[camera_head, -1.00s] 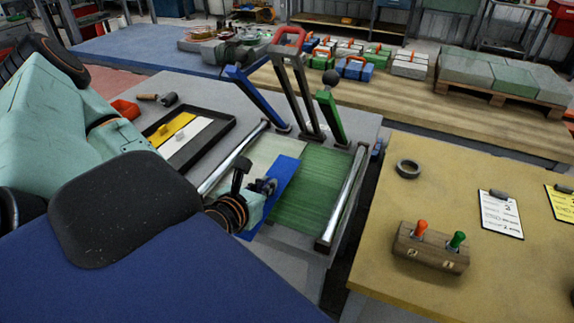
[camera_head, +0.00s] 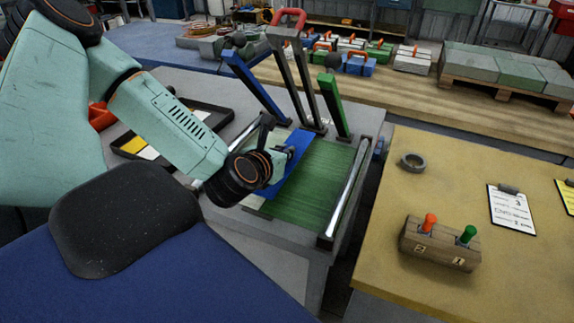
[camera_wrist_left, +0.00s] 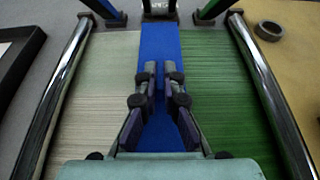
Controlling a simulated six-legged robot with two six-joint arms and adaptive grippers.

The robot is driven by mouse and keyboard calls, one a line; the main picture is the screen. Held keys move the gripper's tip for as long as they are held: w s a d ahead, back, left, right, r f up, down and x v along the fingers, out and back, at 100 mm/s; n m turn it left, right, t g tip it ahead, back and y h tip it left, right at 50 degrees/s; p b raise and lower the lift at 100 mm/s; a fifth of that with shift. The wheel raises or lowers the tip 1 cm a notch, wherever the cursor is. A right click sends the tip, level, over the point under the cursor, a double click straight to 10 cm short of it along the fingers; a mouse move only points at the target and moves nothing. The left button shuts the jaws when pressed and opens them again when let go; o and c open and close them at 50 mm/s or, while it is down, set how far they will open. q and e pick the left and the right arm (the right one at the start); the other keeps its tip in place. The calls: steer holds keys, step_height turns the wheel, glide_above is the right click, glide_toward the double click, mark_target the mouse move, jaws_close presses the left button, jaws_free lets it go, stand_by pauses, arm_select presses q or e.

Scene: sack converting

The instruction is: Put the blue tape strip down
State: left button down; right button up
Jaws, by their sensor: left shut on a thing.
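The blue tape strip (camera_head: 298,147) is over the machine bed, lengthwise along the line between the pale web and the green web (camera_head: 318,188). In the left wrist view the strip (camera_wrist_left: 160,42) runs straight toward the clamp at the far end, with the pale web (camera_wrist_left: 108,85) on its left and green on its right. My left gripper (camera_head: 284,157) is shut on the strip; its fingertips (camera_wrist_left: 160,75) pinch it near the middle. I cannot tell whether the strip touches the webs. My arm hides much of the pale web in the head view. My right gripper is not in view.
Metal rollers flank the webs; the right one (camera_head: 346,195) is clear. Blue and green levers (camera_head: 335,103) and a red-handled lever (camera_head: 288,20) rise behind. A black tray (camera_head: 207,113) is left. The right table holds a tape roll (camera_head: 413,162) and a switch block (camera_head: 440,243).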

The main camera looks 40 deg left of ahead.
arm_select(q)
steer(key=shift+w+r, duration=0.15)
steer(key=shift+w, duration=0.35)
steer(key=shift+w+a+f+b, duration=0.15)
steer(key=shift+f+b, duration=0.9)
steer(key=shift+f, duration=0.8)
steer(key=shift+r, duration=0.1)
steer(key=shift+f, duration=0.2)
steer(key=c, duration=1.6)
jaws_free()
steer(key=shift+o, duration=0.5)
